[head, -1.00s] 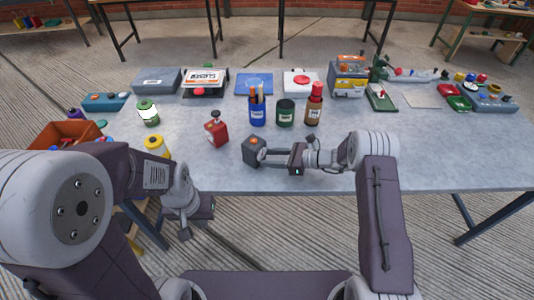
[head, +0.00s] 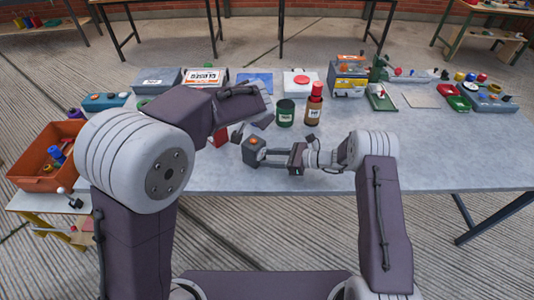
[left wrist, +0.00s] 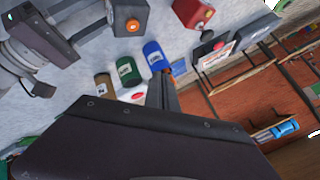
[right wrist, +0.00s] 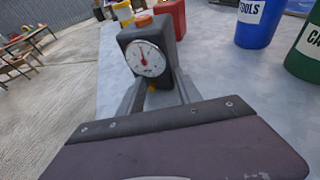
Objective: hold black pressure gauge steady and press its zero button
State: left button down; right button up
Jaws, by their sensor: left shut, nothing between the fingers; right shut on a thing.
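The black pressure gauge (head: 253,152) stands on the table near its front edge, with an orange button (head: 254,141) on top. Its white dial with a red needle (right wrist: 146,58) faces the right wrist camera. My right gripper (head: 264,154) is shut on the gauge's body from the right. The gauge (left wrist: 129,17) and its orange button also show at the top of the left wrist view. My left gripper (left wrist: 164,80) is shut and empty, apart from the gauge. In the head view my left forearm largely hides it.
A red canister (left wrist: 193,12) stands beside the gauge, partly hidden by my left arm in the head view. A green cup (head: 285,113) and a brown cup (head: 313,112) stand behind. An orange bin (head: 38,165) is at left. The table right of my right gripper is clear.

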aim_at(254, 143)
pick_arm(q)
notch_tip(254, 143, down, 9)
jog(key=shift+r, duration=0.1)
dwell(0.5)
dwell(1.8)
jog(key=shift+f, duration=0.5)
jog(key=shift+r, duration=0.1)
notch_tip(254, 143, up, 7)
dwell(1.0)
jog(key=shift+d, duration=0.1)
dwell(0.4)
